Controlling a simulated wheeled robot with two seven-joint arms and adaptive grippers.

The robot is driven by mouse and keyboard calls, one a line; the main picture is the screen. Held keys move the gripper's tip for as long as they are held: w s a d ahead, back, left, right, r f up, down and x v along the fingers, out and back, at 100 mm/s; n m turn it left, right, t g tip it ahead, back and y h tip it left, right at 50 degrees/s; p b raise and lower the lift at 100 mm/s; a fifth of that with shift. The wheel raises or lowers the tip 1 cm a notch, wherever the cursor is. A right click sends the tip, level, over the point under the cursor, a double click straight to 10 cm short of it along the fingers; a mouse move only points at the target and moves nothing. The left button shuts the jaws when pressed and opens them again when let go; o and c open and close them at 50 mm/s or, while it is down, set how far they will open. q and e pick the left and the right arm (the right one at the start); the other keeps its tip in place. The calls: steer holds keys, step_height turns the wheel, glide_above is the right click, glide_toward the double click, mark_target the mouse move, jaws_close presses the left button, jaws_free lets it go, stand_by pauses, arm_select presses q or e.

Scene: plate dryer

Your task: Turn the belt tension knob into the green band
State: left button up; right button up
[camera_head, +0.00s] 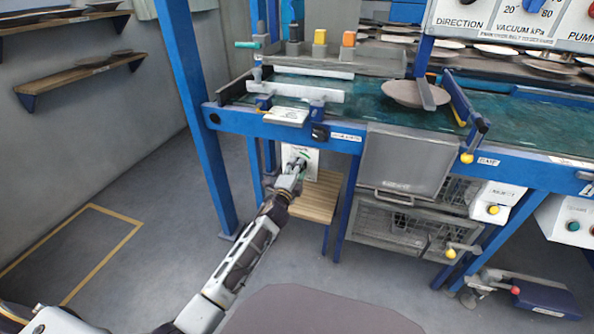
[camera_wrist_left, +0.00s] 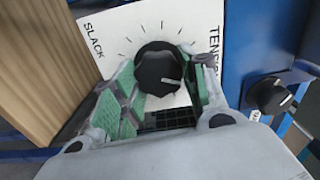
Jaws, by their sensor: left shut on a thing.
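The belt tension knob (camera_wrist_left: 158,68) is black and round, on a white dial plate (camera_wrist_left: 125,32) marked SLACK at left and a partly hidden word starting TENS at right. The plate shows in the head view (camera_head: 312,153) under the conveyor. A white pointer line on the knob points right and slightly down in the wrist view. My right gripper is not in view.
A wooden stool (camera_head: 318,196) stands just right of the gripper. A second black knob (camera_wrist_left: 270,95) sits on the blue beam (camera_head: 270,129). The floor at left is clear.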

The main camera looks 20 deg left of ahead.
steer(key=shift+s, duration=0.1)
arm_select(q)
steer(key=o, duration=1)
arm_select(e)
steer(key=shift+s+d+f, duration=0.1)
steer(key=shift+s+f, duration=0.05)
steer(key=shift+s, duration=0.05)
arm_select(q)
steer(key=shift+s, duration=0.25)
steer(key=shift+s+a, duration=0.15)
steer(key=shift+s, duration=2.75)
steer(key=shift+s+a, duration=0.1)
steer(key=shift+s, duration=2.75)
